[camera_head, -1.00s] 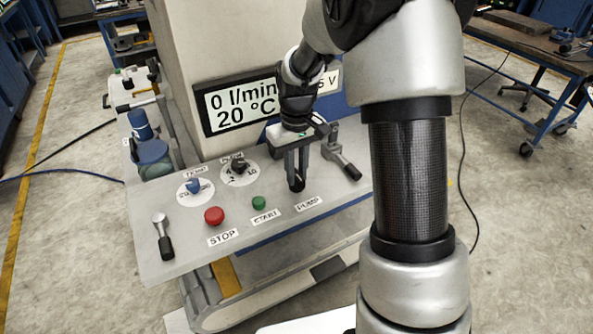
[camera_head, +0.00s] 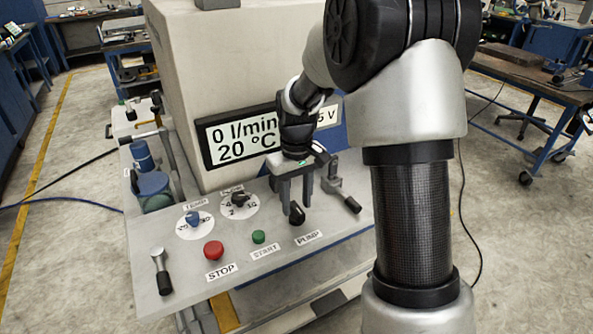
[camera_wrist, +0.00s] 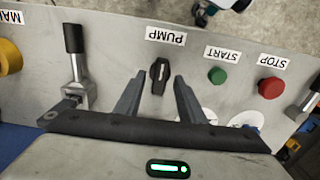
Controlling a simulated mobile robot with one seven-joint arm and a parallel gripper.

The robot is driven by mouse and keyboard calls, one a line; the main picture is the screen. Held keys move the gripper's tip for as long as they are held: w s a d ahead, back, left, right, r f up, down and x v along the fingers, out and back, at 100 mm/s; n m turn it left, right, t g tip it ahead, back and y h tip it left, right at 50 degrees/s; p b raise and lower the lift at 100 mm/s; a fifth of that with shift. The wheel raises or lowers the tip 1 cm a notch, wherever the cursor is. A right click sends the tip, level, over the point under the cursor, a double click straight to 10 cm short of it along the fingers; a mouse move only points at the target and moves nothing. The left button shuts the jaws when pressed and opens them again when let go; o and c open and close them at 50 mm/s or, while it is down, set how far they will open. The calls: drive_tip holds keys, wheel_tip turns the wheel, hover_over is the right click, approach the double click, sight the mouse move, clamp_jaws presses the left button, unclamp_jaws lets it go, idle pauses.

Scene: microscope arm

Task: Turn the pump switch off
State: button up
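The pump switch is a black rotary knob (camera_wrist: 160,76) beside the PUMP label (camera_wrist: 165,36) on the grey control panel. In the wrist view its grip bar stands nearly upright in the picture. In the head view the knob (camera_head: 297,215) shows just below my fingers. My gripper (camera_wrist: 157,84) is open, with one finger on each side of the knob in the wrist view and gaps on both sides. In the head view my gripper (camera_head: 296,197) points down over the panel. I cannot tell how far the fingertips are above the panel.
A green START button (camera_head: 258,237), a red STOP button (camera_head: 213,251) and two dial knobs lie left of the pump knob. A lever handle (camera_head: 343,192) stands close on the right. The display (camera_head: 245,135) reads 0 l/min and 20 °C.

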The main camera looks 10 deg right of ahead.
sight(296, 207)
wheel_tip(296, 207, up, 16)
drive_tip(key=p, duration=0.1)
drive_tip(key=shift+p, duration=0.35)
drive_tip(key=s+r+m+t+p, duration=0.1)
drive_tip(key=s+r+p, duration=0.3)
drive_tip(key=s, duration=0.7)
drive_tip(key=s+r+m+t+p, duration=0.2)
drive_tip(key=s+r+t+p, duration=0.2)
drive_tip(key=s+r, duration=0.4)
drive_tip(key=s, duration=0.4)
drive_tip(key=shift+t, duration=0.3)
